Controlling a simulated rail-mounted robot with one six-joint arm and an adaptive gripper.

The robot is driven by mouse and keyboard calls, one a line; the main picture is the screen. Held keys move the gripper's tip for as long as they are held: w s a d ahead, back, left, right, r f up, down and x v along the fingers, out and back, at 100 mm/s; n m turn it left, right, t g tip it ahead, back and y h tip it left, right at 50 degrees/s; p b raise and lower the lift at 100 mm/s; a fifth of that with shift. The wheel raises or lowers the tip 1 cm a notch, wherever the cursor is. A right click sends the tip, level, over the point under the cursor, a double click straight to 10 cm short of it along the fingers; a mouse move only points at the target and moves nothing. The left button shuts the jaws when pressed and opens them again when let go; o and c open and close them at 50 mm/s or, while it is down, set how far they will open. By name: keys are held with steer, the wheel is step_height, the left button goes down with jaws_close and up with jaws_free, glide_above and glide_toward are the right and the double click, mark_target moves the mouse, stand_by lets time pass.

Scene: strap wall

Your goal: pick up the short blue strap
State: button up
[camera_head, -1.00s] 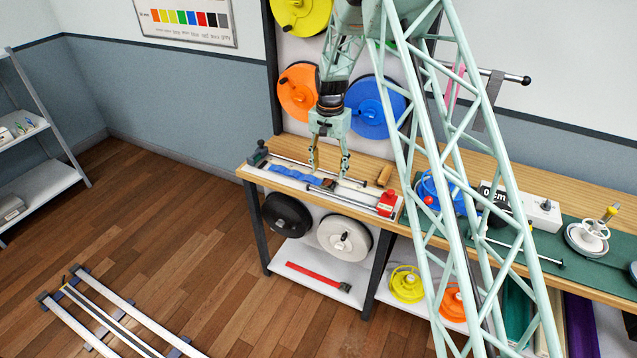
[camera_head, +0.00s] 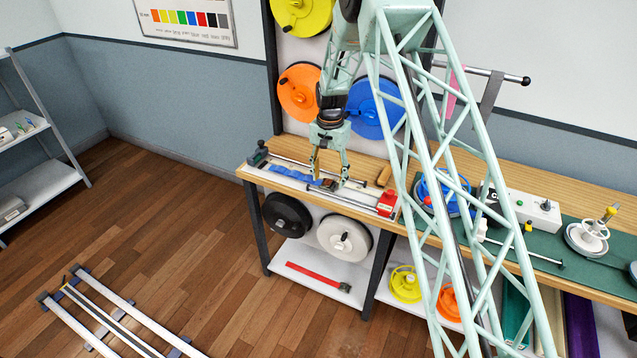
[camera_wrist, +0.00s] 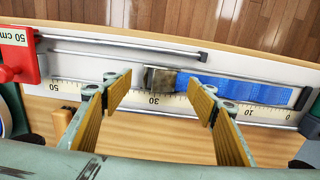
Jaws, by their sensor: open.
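The short blue strap (camera_head: 291,174) lies flat along the white measuring board on the workbench. In the wrist view the strap (camera_wrist: 240,88) covers the low-number end of the scale, and its metal buckle (camera_wrist: 160,79) lies near the 30 mark. My gripper (camera_head: 329,180) is open above the board at the buckle end. In the wrist view the yellow-padded fingers of my gripper (camera_wrist: 160,92) stand apart, one on each side of the buckle in the picture. Nothing is held. I cannot tell the exact height of the fingertips above the board.
A red block (camera_head: 387,203) marked 50 cm stands at the board's right end. A thin metal rod (camera_wrist: 118,57) runs along the board. A wooden cylinder (camera_head: 384,175) lies behind it. Orange (camera_head: 297,97) and blue (camera_head: 366,112) reels hang behind the bench.

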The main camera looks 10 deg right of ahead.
steer(key=shift+f, duration=0.35)
steer(key=shift+c, duration=0.9)
steer(key=c, duration=0.9)
steer(key=shift+r, duration=0.1)
steer(key=shift+r, duration=1.5)
steer(key=shift+s+r, duration=0.15)
steer(key=shift+r, duration=0.05)
steer(key=s, duration=0.5)
steer(key=s+r, duration=0.1)
steer(key=s, duration=0.4)
steer(key=s+b, duration=0.1)
steer(key=s, duration=0.4)
steer(key=shift+s+r, duration=0.2)
steer(key=shift+s, duration=0.15)
